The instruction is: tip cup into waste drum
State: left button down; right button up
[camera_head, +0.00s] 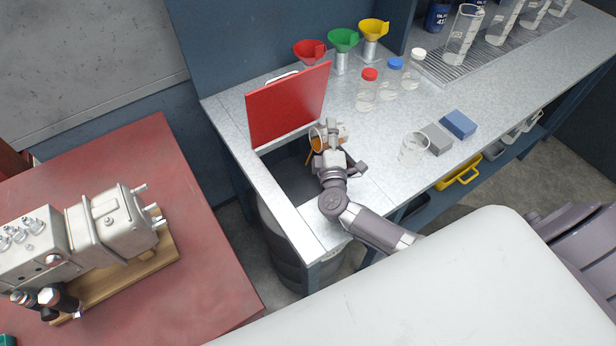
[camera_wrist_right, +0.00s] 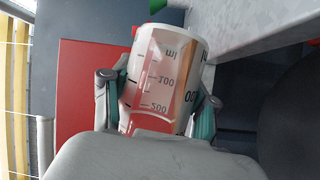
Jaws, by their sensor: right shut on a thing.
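My right gripper (camera_head: 334,143) is shut on a clear measuring cup (camera_head: 318,139) above the bench cut-out. The cup is tipped on its side with its mouth to the left, and orange liquid shows at its lip, seemingly running down. In the right wrist view the cup (camera_wrist_right: 165,75) sits between both fingers, its scale marks upside down, with an orange tint inside. The waste drum (camera_head: 283,243) stands under the bench below the dark opening (camera_head: 291,182); its inside is hidden. The red lid (camera_head: 288,104) stands open behind the opening. My left gripper is out of view.
Another clear beaker (camera_head: 412,149) stands right of my arm, near grey and blue blocks (camera_head: 458,124). Bottles (camera_head: 367,90) and coloured funnels (camera_head: 343,41) stand behind. A red table (camera_head: 190,220) with an engine part (camera_head: 110,228) is at left.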

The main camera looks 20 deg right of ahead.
jog(key=shift+a+r+n+p, duration=0.2)
jog(key=shift+r+n+p, duration=0.65)
jog(key=shift+p, duration=0.5)
jog(key=shift+a+r+n+t+p, duration=0.2)
jog(key=shift+r+n+t+p, duration=0.15)
jog(key=shift+n+t+p, duration=0.2)
dwell(0.4)
